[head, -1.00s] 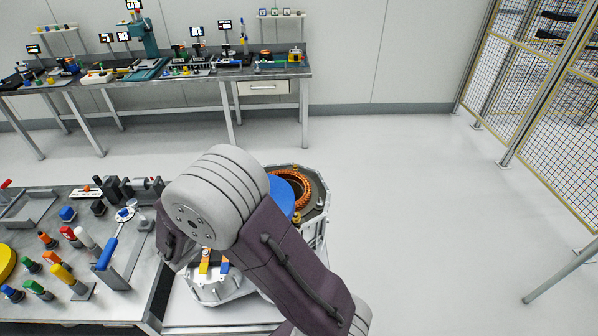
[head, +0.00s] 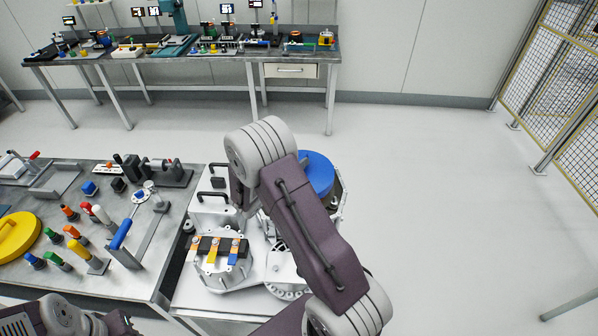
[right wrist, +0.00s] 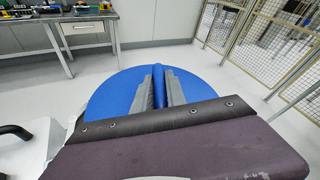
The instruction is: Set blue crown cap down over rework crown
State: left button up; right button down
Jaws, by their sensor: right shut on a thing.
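The blue crown cap (head: 318,172) is a flat blue disc, partly behind my right arm in the head view. In the right wrist view the cap (right wrist: 110,97) fills the middle, with a raised blue grip bar across it. My right gripper (right wrist: 161,82) is shut on that bar, one grey finger on each side. The cap is over the grey stator housing (head: 342,190). The copper rework crown does not show now. I cannot tell whether the cap touches it. My left gripper (head: 120,322) is at the lower left, cut by the frame edge; its jaws are unclear.
A grey bench (head: 150,262) at left holds several coloured-handled tools and a yellow disc (head: 16,238). A metal housing with orange and blue bars (head: 222,254) stands left of my right arm. A back bench (head: 200,55) and mesh fence (head: 555,70) are farther away. Floor at right is clear.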

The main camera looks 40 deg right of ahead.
jog(key=shift+s+a+r, duration=0.1)
jog(key=shift+a, duration=0.1)
notch_tip(320, 180, down, 4)
jog(key=shift+d+r+p, duration=0.1)
jog(key=shift+p, duration=0.35)
jog(key=shift+d+f, duration=0.1)
jog(key=shift+f, duration=0.15)
jog(key=shift+r, duration=0.1)
jog(key=c, duration=1.6)
grip_release()
jog(key=shift+o, duration=1.2)
jog(key=shift+f, duration=0.2)
